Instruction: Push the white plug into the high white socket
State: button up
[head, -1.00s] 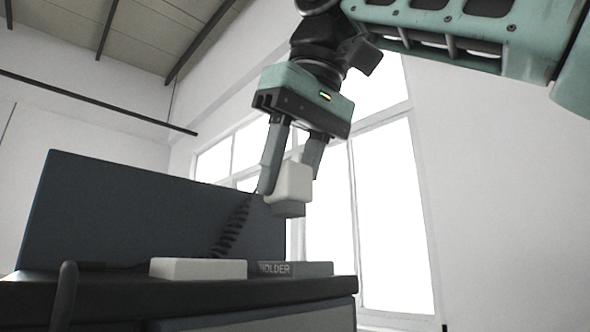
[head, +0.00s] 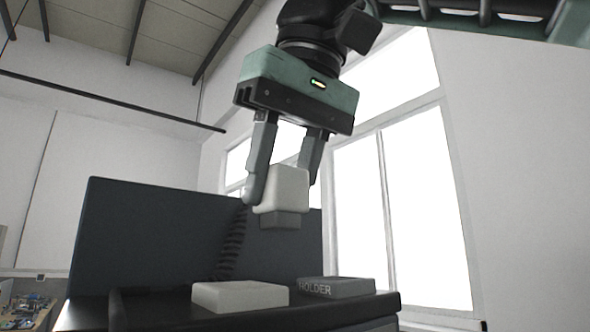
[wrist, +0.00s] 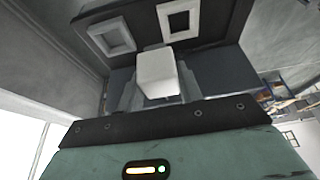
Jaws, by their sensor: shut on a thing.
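My gripper (head: 280,192) is shut on the white plug (head: 284,186), which has a grey lower part and points down. A dark coiled cable hangs beside it. The plug is in the air, with a clear gap above a white block (head: 240,296) on the dark desk, which seems to be the white socket; its top opening is hidden in the head view. In the wrist view the plug (wrist: 157,73) is between my fingers, and a white square frame with a dark opening (wrist: 180,31) is beyond it, apparently this socket.
A grey block marked HOLDER (head: 345,287) stands right of the white block; in the wrist view it appears to be the greyer square frame (wrist: 92,42). A dark upright panel (head: 150,240) stands behind. The air around the plug looks free.

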jog(key=shift+s+a+p, duration=0.5)
jog(key=shift+s+a, duration=0.05)
jog(key=shift+a, duration=0.25)
jog(key=shift+s+a+p, duration=0.45)
jog(key=shift+s+a, duration=0.1)
jog(key=shift+a, duration=0.25)
jog(key=shift+p, duration=0.6)
dwell(0.7)
jog(key=shift+f+b, duration=1.75)
jog(key=shift+f, duration=0.55)
dwell(1.0)
dwell(0.4)
jog(key=o, duration=1.6)
jog(key=shift+c, duration=0.2)
